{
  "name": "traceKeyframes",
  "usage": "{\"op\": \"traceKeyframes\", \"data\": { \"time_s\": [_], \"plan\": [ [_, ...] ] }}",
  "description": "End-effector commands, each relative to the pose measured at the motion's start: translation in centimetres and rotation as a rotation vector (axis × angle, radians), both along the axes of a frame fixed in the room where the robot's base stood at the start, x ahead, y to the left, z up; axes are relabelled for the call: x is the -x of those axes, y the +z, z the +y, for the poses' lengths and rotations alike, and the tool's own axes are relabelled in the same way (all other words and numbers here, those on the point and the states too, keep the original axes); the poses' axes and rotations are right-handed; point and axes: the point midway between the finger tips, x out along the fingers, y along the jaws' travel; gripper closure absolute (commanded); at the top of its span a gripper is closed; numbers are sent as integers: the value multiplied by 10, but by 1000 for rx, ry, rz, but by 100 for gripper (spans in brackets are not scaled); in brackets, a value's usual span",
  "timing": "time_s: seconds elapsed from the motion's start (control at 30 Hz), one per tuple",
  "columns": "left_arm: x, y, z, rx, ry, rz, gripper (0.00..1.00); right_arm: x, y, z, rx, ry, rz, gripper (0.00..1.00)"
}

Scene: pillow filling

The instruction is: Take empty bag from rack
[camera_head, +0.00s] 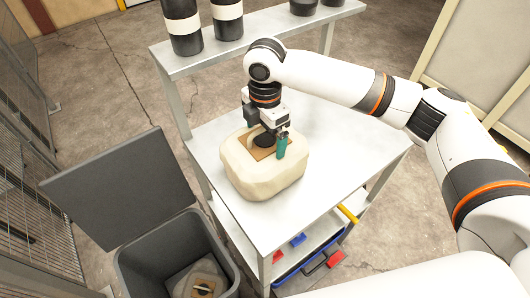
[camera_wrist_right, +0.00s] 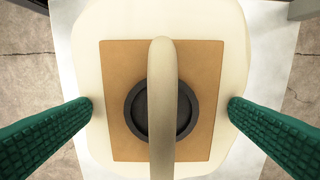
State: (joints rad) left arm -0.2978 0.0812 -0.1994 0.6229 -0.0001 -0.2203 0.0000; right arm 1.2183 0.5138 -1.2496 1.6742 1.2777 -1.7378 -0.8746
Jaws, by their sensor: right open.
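A cream, rounded bag (camera_head: 262,183) sits on the metal rack's upper surface (camera_head: 335,135). Its top has a brown square patch, a dark round cap and a cream handle loop; these fill the right wrist view, with the handle (camera_wrist_right: 162,60) running down the middle. My right gripper (camera_head: 268,146) points down over the top of the bag. Its green fingers are open, one on each side of the patch and handle, with clear gaps to the handle. Whether the fingertips touch the bag's surface cannot be told. My left gripper is out of view.
A grey bin (camera_head: 170,250) with its lid (camera_head: 120,188) open stands at the lower left, with a similar patched item (camera_head: 198,285) inside. Black containers (camera_head: 183,25) stand on the raised back shelf. A lower shelf holds a blue tray (camera_head: 310,260). The rack's right side is clear.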

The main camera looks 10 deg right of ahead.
Motion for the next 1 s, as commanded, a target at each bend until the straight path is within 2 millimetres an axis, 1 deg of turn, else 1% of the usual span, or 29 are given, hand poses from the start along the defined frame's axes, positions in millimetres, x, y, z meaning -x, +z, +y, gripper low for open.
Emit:
{"op": "traceKeyframes", "data": {
  "time_s": [0.13,0.17,0.5,0.77,0.87,1.0],
  "plan": [
    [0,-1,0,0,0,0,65,0,0,0,0,0,0,0],
    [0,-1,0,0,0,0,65,0,0,0,0,0,0,3],
    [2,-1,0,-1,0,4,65,0,-1,0,1,0,2,59],
    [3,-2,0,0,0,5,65,0,0,0,1,0,2,59],
    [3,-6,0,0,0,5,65,-1,10,0,0,0,-1,59],
    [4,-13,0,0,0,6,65,-1,37,1,-2,1,-4,59]
  ]
}}
